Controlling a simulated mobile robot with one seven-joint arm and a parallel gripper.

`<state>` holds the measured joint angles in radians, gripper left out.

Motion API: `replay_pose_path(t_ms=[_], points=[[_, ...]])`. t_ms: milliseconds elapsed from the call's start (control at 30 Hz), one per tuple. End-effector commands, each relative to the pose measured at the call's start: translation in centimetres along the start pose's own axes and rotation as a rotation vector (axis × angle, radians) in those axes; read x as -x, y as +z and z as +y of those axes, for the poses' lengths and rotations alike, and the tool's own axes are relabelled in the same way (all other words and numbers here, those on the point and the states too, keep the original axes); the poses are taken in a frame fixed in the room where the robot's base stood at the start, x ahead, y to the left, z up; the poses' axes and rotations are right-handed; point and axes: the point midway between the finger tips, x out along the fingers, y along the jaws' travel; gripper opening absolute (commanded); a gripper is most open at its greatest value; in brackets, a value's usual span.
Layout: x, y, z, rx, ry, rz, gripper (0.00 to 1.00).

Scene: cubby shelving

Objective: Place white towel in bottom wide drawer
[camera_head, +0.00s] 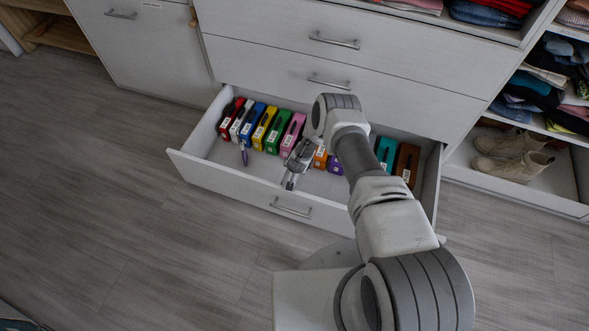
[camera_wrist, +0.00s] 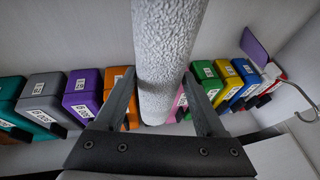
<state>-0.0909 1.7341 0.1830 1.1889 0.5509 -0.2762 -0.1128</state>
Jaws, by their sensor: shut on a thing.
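The white towel (camera_wrist: 172,45) is a rolled, textured cylinder in the wrist view. My gripper (camera_wrist: 163,95) is shut on it, with one finger on each side. In the head view my gripper (camera_head: 292,172) is over the open bottom wide drawer (camera_head: 235,182), around its middle. The towel cannot be clearly made out there, being small and partly hidden by my arm. From these views I cannot tell whether the towel touches the drawer floor.
A row of coloured, labelled boxes (camera_head: 271,131) stands along the drawer's back, hiding part of its floor. A purple-handled item (camera_head: 244,154) is at the left. Shut drawers (camera_head: 270,60) are above; shoes (camera_head: 512,157) sit in a right cubby.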

Motion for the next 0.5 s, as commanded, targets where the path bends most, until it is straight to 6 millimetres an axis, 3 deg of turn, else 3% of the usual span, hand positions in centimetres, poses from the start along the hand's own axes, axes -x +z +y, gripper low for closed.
replay_pose_path(t_ms=[500], points=[[-0.7, 0.24, 0.13, 0.002, 0.0, 0.001, 0.04]])
